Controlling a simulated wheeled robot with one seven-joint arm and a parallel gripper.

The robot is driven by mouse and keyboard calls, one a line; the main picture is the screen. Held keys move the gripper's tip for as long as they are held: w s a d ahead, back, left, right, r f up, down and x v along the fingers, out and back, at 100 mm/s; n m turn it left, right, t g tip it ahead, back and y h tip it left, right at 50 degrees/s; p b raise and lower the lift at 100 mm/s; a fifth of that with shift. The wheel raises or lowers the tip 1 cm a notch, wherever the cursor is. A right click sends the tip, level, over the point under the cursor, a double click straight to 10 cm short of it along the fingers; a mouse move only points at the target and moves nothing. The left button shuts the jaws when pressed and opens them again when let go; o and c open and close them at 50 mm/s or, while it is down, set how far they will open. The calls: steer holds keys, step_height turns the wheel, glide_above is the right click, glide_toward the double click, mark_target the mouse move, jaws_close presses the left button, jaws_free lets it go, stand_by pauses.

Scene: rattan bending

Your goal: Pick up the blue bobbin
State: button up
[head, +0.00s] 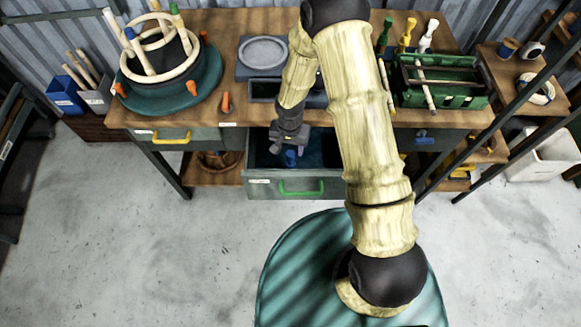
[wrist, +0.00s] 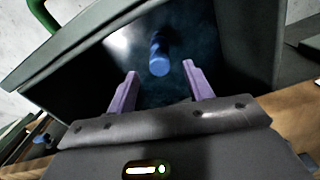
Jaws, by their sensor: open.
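The blue bobbin (wrist: 159,58) stands in the open drawer, ahead of and between my fingertips in the wrist view; it also shows as a small blue shape (head: 290,158) in the head view. My gripper (wrist: 158,82) is open and empty, its two purple fingers apart. In the head view my gripper (head: 289,143) points down over the drawer, just above the bobbin. The drawer (head: 325,188) has a grey-green front with a green handle and is pulled out below the bench. Its inside is dark.
The wooden bench top (head: 220,118) carries a teal round jig (head: 200,92) with rattan rings at left. A green crate (head: 440,88) stands at right. A drawer with a yellow handle (head: 170,140) is at left. The drawer walls surround my gripper closely.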

mark_target(291, 153)
steer(key=shift+f, duration=0.1)
steer(key=shift+w+d+f+p, duration=0.1)
steer(key=shift+f+p, duration=0.15)
steer(key=shift+f, duration=1)
steer(key=shift+w+d+f+p, duration=0.1)
steer(key=shift+f+p, duration=0.15)
steer(key=shift+f, duration=1)
jaws_close()
steer(key=shift+r, duration=0.1)
step_height(291, 153, up, 10)
steer(key=shift+a+f+b, duration=0.1)
steer(key=shift+b, duration=0.25)
